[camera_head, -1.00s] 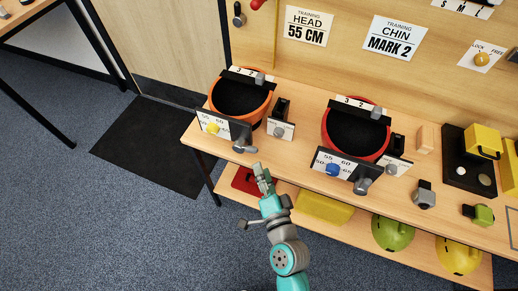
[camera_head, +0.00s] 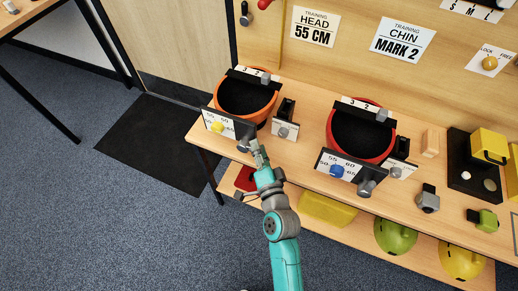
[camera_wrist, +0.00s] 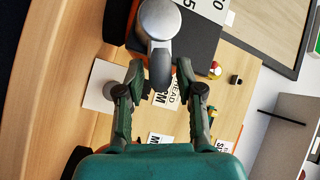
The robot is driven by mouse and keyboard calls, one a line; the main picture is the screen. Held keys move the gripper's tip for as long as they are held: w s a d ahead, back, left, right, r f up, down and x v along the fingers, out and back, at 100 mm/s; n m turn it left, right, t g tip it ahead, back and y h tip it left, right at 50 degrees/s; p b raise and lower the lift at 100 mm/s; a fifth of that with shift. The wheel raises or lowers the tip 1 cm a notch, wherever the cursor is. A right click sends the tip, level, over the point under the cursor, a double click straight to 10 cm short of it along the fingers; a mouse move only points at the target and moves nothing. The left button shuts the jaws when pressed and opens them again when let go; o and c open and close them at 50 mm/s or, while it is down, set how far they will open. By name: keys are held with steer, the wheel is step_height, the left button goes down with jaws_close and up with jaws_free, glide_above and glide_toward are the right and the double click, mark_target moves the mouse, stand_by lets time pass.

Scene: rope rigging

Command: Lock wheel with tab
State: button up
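The orange helmet (camera_head: 245,95) sits open side up on the shelf behind a white dial plate (camera_head: 213,122) with a yellow knob (camera_head: 217,127). A grey wheel (camera_head: 243,146) is at the plate's lower right corner. My gripper (camera_head: 257,152) is just beside this wheel, partly overlapping it in the head view. In the wrist view the grey wheel (camera_wrist: 158,18) fills the top, and its tab (camera_wrist: 160,66) hangs down between the two fingertips. My gripper (camera_wrist: 160,80) is open with a finger on each side of the tab; contact cannot be told.
A red helmet (camera_head: 363,130) with a blue knob (camera_head: 336,171) and its own grey wheel (camera_head: 366,188) stands to the right. A black bracket (camera_head: 286,110) is close right of the orange helmet. Green (camera_head: 395,234) and yellow (camera_head: 460,257) helmets lie on the lower shelf.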

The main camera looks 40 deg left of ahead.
mark_target(252, 136)
jaws_close()
steer(key=shift+r+n+g, duration=0.2)
steer(key=shift+n+g, duration=0.1)
steer(key=shift+s+a+r+n+g+h, duration=0.1)
steer(key=shift+a+r+n+g+h, duration=0.25)
steer(key=shift+r+n+h, duration=0.45)
steer(key=shift+s+a+r+n+h, duration=0.15)
steer(key=shift+a+n+h, duration=0.1)
steer(key=shift+n+h, duration=0.25)
steer(key=shift+w+a+r+n+h, duration=0.15)
steer(key=shift+a+n+h, duration=0.1)
steer(key=shift+n+h, duration=0.2)
steer(key=shift+s+g, duration=0.1)
steer(key=shift+g, duration=0.15)
steer(key=shift+o, duration=2.1)
jaws_free()
